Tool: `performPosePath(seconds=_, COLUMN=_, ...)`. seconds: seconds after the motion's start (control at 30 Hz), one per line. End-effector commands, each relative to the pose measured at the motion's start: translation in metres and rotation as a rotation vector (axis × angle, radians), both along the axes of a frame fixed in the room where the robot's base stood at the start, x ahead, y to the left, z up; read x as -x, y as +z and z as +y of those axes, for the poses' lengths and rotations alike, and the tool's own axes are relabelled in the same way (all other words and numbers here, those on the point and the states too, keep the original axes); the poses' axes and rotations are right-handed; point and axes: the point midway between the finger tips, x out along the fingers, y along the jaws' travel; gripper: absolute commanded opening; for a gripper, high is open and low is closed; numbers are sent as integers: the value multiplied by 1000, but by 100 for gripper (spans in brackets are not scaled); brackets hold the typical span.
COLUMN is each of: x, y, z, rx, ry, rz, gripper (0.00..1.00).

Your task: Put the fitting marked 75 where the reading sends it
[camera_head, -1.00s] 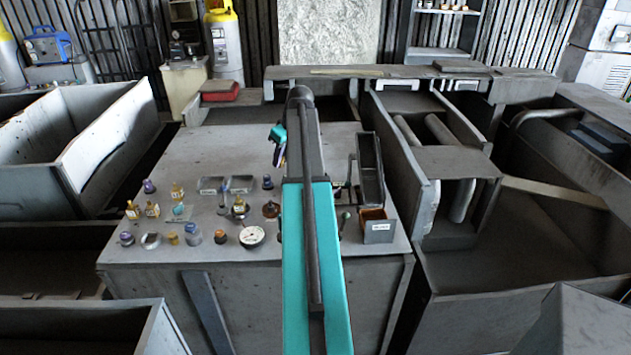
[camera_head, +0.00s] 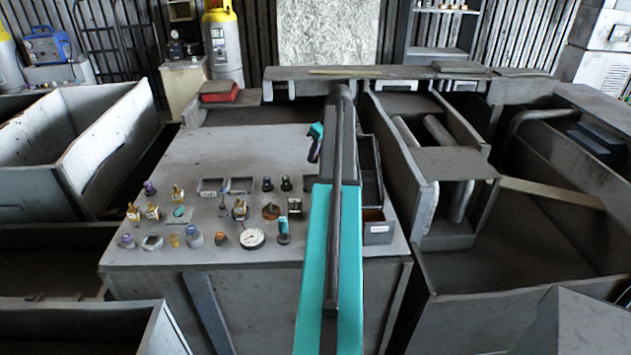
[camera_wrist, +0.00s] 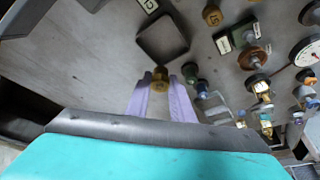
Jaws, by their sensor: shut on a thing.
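My gripper (camera_wrist: 162,94) has pale purple fingers and is shut on a small brass fitting (camera_wrist: 160,77) in the wrist view. No mark can be read on the fitting there, so I cannot tell whether it is the 75. A square dark-rimmed tray (camera_wrist: 138,43) lies just beyond it on the bench. In the head view my gripper (camera_head: 315,143) hangs over the back right of the grey bench; the held fitting cannot be made out. A round white dial gauge (camera_head: 252,238) stands at the bench front, also in the wrist view (camera_wrist: 308,55); its reading is too small to tell.
Several brass and dark fittings, such as a brass one (camera_head: 178,194), stand on the left and middle of the bench (camera_head: 240,150). Two small trays (camera_head: 210,187) lie mid-bench. A labelled box (camera_head: 378,238) sits at the right edge, partly behind my arm. The back left is clear.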

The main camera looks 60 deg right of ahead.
Motion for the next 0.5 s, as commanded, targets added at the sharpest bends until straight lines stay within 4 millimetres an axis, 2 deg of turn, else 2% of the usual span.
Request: performPosePath(seconds=0.5, x=-1, y=-53, z=1, rx=-1, ry=0, rz=0, gripper=0)
